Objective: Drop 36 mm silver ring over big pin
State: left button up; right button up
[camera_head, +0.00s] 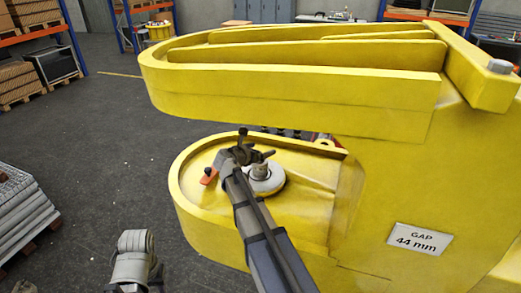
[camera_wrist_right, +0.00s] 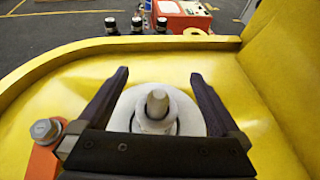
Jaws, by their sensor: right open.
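The big pin (camera_head: 261,170) stands upright on the lower yellow plate (camera_head: 205,165), under the upper arm of the boom. In the right wrist view the pin (camera_wrist_right: 157,104) is grey with a tapered tip. A pale, silvery ring (camera_wrist_right: 154,125) sits around it, above a wider pale disc (camera_wrist_right: 128,108); I cannot tell the ring's size. My right gripper (camera_head: 255,154) is open, its fingers (camera_wrist_right: 160,78) on either side of the pin with nothing visibly held. Of my left arm only grey links show at the lower left.
An orange piece with a bolt (camera_wrist_right: 46,130) lies beside the right gripper. The upper yellow arm (camera_head: 290,95) hangs close above. Several dark-topped bottles and a red box (camera_wrist_right: 183,15) stand beyond the plate. Stacked grey panels (camera_head: 22,205) are at far left.

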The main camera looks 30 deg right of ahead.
jog(key=p+v, duration=0.2)
jog(key=v, duration=0.5)
jog(key=shift+a+p, duration=0.35)
jog(key=shift+p, duration=0.05)
jog(key=shift+s, duration=0.15)
dwell(0.4)
